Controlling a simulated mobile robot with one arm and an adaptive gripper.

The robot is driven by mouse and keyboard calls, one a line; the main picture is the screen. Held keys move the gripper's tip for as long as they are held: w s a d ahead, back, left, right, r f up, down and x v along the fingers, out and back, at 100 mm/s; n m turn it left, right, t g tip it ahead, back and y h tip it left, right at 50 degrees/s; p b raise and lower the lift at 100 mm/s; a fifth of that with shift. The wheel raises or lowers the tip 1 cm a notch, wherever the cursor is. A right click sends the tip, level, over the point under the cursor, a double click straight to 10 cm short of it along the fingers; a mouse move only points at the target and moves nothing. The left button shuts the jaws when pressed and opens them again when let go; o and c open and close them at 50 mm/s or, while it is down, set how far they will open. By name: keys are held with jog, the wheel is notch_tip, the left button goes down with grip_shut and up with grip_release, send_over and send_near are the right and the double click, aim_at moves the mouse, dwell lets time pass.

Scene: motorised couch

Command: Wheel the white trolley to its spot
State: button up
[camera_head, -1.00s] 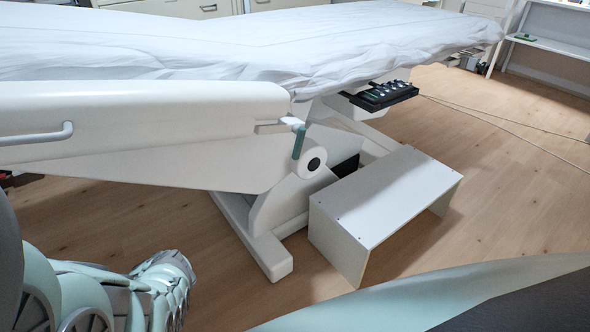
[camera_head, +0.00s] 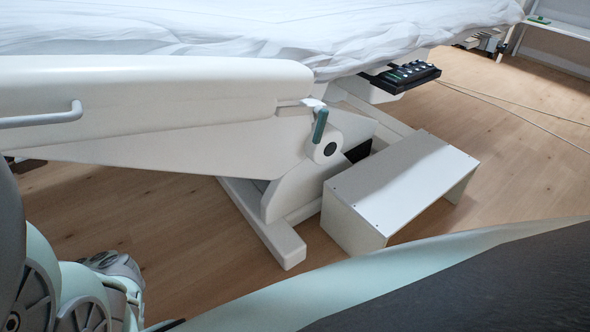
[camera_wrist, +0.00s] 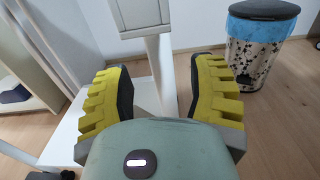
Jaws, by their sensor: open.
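The wrist view shows a white post (camera_wrist: 165,72) below a white, grey-edged part (camera_wrist: 140,14), above a white flat surface (camera_wrist: 83,125). These may belong to the white trolley, but I cannot tell for sure. My gripper (camera_wrist: 160,88) is open, with its yellow and black fingers spread left and right of the post in the picture. I cannot tell whether they touch it. The gripper's palm hides the lower part of the post. No trolley is recognisable in the head view, and my gripper does not show there.
The white couch (camera_head: 150,90) with a rumpled sheet (camera_head: 230,30) fills the head view's upper part. A white step stool (camera_head: 400,185) stands beside its base (camera_head: 265,225). Cables (camera_head: 510,104) lie on the wooden floor. A patterned bin (camera_wrist: 262,50) stands right in the wrist view.

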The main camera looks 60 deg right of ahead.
jog(key=x, duration=0.4)
jog(key=shift+b, duration=0.4)
jog(key=shift+o, duration=0.3)
jog(key=shift+d, duration=0.1)
grip_shut()
